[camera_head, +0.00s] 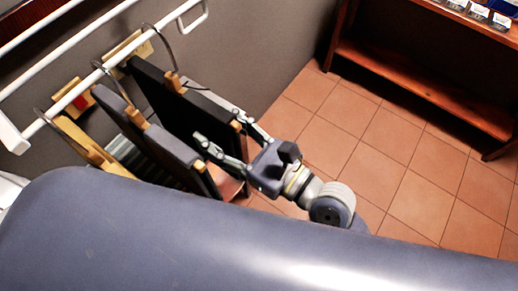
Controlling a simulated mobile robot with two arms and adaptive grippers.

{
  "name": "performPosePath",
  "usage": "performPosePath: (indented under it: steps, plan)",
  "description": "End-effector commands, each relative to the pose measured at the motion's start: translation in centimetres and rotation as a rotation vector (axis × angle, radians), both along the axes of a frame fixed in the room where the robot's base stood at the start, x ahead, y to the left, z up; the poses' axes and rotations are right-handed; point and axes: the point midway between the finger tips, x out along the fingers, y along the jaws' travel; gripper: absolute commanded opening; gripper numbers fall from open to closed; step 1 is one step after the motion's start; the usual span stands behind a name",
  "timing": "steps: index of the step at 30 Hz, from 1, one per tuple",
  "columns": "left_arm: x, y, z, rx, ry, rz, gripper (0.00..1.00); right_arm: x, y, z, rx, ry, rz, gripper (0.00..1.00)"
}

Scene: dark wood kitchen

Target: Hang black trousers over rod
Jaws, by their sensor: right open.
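Black flat garment (183,108), which looks like the black trousers, hangs at the right end of a row on wooden hangers. Its hook goes over the white rod (163,23) on the wall at the upper left. My right gripper (210,122) is open, with its two fingers reaching left to the garment's right edge, one on either side of it. I cannot tell whether they touch it. My left gripper is not in view.
A second dark garment (155,137) and a striped one (137,160) hang to the left, close together, with a light wooden hanger (87,145). A wooden shelf (425,88) stands at the upper right. The tiled floor (400,160) between is clear.

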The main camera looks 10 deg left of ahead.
Motion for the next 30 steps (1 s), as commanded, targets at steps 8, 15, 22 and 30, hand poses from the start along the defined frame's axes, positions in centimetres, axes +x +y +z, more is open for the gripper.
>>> performPosePath:
  steps: [8, 15, 22, 30]
  plan:
    - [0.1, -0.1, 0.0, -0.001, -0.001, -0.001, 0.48, -1.6, -3.8, -0.1, -0.004, -0.001, 0.000, 0.48]
    - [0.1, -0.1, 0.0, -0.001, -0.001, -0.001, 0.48, -3.1, -7.2, -0.1, -0.004, -0.001, 0.001, 0.48]
    - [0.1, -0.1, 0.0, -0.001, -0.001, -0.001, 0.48, -4.1, -9.5, 0.0, -0.002, -0.004, 0.003, 0.48]
    - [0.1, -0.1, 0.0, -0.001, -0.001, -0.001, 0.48, -4.5, -10.6, 0.1, 0.002, -0.001, 0.000, 0.48]
